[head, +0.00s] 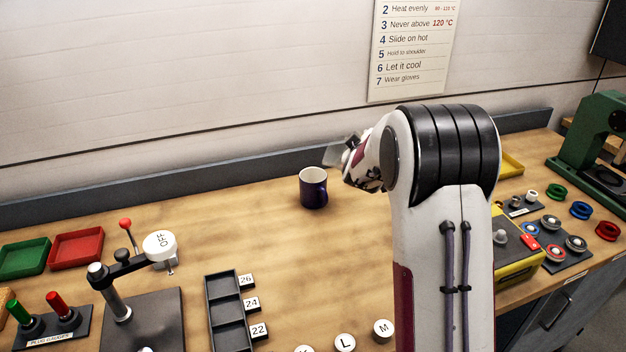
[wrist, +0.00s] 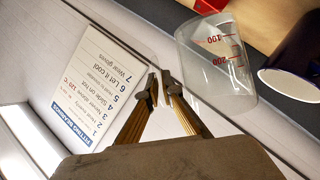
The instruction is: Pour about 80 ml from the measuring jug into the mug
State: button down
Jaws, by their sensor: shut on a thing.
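The measuring jug (wrist: 217,62) is clear, with red marks, and fills the upper right of the wrist view. In the head view the jug (head: 344,151) shows as a small clear piece, tilted, left of my wrist and above the mug's right side. My gripper (wrist: 163,84) is shut on the jug; the exact grip on its clear handle is hard to make out. The dark blue mug (head: 313,190) stands upright on the bench. I cannot make out the liquid level or any stream.
A red tray (head: 77,247) and a green tray (head: 24,257) lie at the left. A lever press (head: 128,262) and a slotted black rack (head: 229,312) stand nearer. A yellow box (head: 514,256) is on the right. The bench around the mug is clear; the wall is close behind.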

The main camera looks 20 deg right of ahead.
jog(key=shift+s+d+f+m+y, duration=0.1)
jog(key=shift+d+f+m+y, duration=0.2)
jog(key=shift+d+f+m, duration=0.4)
jog(key=shift+d+f, duration=0.1)
jog(key=shift+f, duration=0.35)
dwell(0.4)
jog(key=shift+d+f, duration=0.1)
jog(key=shift+s+d+f+m+y+b, duration=0.15)
jog(key=shift+d+f+m+y+b, duration=0.25)
jog(key=shift+d+f+m, duration=0.45)
jog(key=shift+s+d+f+m+y+b, duration=0.15)
jog(key=shift+d+f+m+y, duration=0.2)
jog(key=shift+d+f+y, duration=0.45)
jog(key=shift+s+d+f+m+y+b, duration=0.2)
jog(key=shift+d+f+m, duration=0.1)
jog(key=shift+d+m, duration=0.2)
jog(key=shift+s+d+f+m+y+b, duration=0.1)
jog(key=shift+d+f+m+y, duration=0.15)
jog(key=shift+d+m, duration=0.2)
jog(key=shift+d+f+m+y, duration=0.25)
jog(key=shift+d+m+y, duration=0.1)
jog(key=shift+d+m, duration=0.3)
dwell(0.3)
